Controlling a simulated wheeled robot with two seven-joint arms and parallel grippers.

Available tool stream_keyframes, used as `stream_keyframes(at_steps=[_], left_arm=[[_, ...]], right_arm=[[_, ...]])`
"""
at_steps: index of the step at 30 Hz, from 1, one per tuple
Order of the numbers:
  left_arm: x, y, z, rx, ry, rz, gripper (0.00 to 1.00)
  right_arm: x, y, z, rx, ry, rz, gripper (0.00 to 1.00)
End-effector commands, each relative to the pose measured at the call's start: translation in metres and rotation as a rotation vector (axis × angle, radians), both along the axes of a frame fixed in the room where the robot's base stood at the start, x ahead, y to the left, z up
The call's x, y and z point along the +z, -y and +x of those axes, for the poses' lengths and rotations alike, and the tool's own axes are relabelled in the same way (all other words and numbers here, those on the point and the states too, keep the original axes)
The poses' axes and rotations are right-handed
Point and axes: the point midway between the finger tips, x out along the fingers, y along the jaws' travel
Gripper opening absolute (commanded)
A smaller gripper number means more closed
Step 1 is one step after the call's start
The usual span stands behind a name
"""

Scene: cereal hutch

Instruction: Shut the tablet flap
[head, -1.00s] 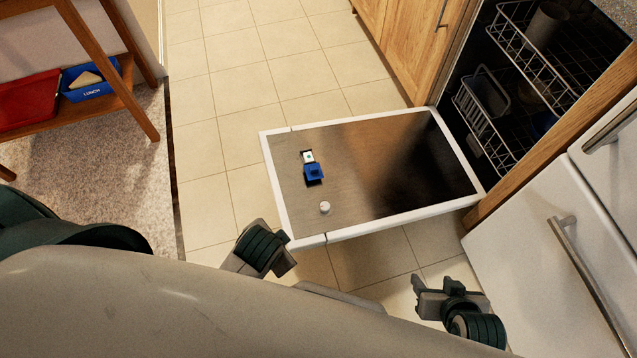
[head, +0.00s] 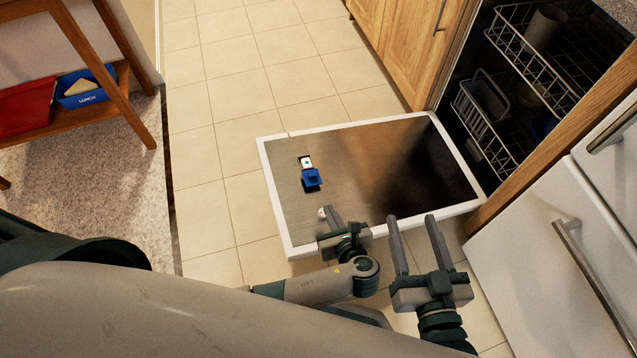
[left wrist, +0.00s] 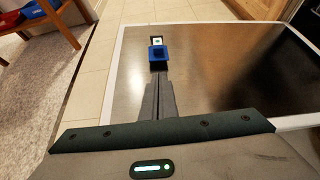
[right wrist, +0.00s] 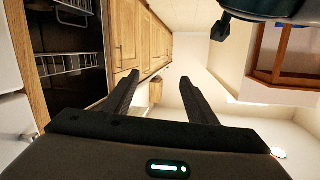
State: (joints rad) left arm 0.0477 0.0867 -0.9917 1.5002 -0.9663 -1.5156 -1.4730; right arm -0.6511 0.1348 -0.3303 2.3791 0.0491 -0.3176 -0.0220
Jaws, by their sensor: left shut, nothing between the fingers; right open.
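The blue tablet flap (head: 312,179) stands open on the inner face of the lowered dishwasher door (head: 390,220). A small compartment (head: 305,162) with a white item in it shows just beyond the flap. The flap also shows in the left wrist view (left wrist: 158,58), with the compartment (left wrist: 156,40) behind it. My left gripper (head: 330,210) is shut and empty over the door's near part. In the left wrist view its fingertips (left wrist: 158,75) point at the flap from the near side; contact cannot be told. My right gripper (head: 411,220) is open and empty near the door's near edge.
The dishwasher's interior with wire racks (head: 490,130) is at the right, beside white drawers (head: 540,240) with metal handles. A wooden shelf with a red bin (head: 28,108) and blue lunch box (head: 85,88) stands at the left. Tiled floor (head: 220,150) is clear between.

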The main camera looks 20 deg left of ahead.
Motion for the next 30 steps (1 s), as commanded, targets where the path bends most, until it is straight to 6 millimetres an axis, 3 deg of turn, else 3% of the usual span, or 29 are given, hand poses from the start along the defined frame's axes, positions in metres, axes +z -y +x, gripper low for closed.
stream_keyframes(at_steps=[15,30], left_arm=[[-0.005,-0.004,0.005,0.004,-0.001,-0.004,0.0],[-0.031,-0.029,0.042,0.004,-0.001,-0.004,0.0]], right_arm=[[0.005,-0.002,0.001,0.0,0.035,0.01,0.52],[0.059,-0.011,-0.006,-0.006,0.326,0.104,0.52]])
